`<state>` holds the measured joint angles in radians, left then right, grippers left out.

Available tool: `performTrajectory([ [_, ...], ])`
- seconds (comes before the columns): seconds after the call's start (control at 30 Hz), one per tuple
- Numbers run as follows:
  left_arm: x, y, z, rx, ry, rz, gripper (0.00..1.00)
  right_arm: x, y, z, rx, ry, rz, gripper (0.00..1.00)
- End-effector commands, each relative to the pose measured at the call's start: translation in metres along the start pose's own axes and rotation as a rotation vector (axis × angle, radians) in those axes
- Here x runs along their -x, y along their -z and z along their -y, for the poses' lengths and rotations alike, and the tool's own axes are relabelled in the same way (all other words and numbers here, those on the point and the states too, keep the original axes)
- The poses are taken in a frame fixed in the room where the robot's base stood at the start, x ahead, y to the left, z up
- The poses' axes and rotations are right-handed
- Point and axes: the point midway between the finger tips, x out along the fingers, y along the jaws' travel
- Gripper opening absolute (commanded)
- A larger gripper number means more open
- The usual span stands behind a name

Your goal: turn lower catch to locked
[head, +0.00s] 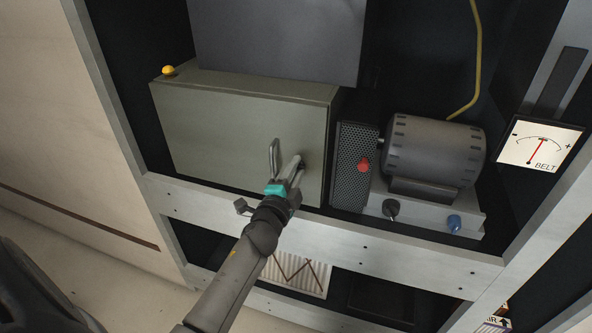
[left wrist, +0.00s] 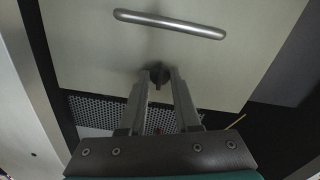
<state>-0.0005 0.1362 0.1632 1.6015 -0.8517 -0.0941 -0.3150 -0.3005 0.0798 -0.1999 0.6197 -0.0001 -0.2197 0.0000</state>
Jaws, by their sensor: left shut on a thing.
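A grey-green cabinet (head: 225,125) stands in the rack, with an upright metal bar handle (head: 274,159) on its front. My left gripper (head: 298,161) reaches the front just right of this handle. In the left wrist view the handle (left wrist: 170,24) lies across the top. Below it, the fingers of my left gripper (left wrist: 159,78) are shut on a small dark catch (left wrist: 157,70) on the cabinet front. The fingers hide most of the catch, so I cannot tell which way it is turned. My right gripper is not in view.
Right of the cabinet stand a perforated box with a red knob (head: 363,164), a grey motor (head: 435,150), and black (head: 391,208) and blue (head: 454,222) knobs. A BELT meter (head: 540,144) hangs at the right. A pale crossbar (head: 400,256) runs below. A yellow knob (head: 169,71) tops the cabinet.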

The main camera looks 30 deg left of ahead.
Motion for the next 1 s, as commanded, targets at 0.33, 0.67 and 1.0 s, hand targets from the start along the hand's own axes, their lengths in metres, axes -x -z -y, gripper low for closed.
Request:
performTrajectory([
  [0.33, 0.0, 0.0002, 0.0002, -0.028, 0.0, -0.001, 0.0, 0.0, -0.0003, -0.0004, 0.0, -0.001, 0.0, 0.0],
  [0.67, 0.0, 0.0002, 0.0002, -0.027, 0.0, -0.001, 0.45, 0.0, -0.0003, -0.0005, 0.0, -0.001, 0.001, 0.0],
  [1.0, 0.0, 0.0, 0.0001, -0.025, 0.0, 0.0, 0.61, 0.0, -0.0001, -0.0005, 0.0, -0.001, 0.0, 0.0],
])
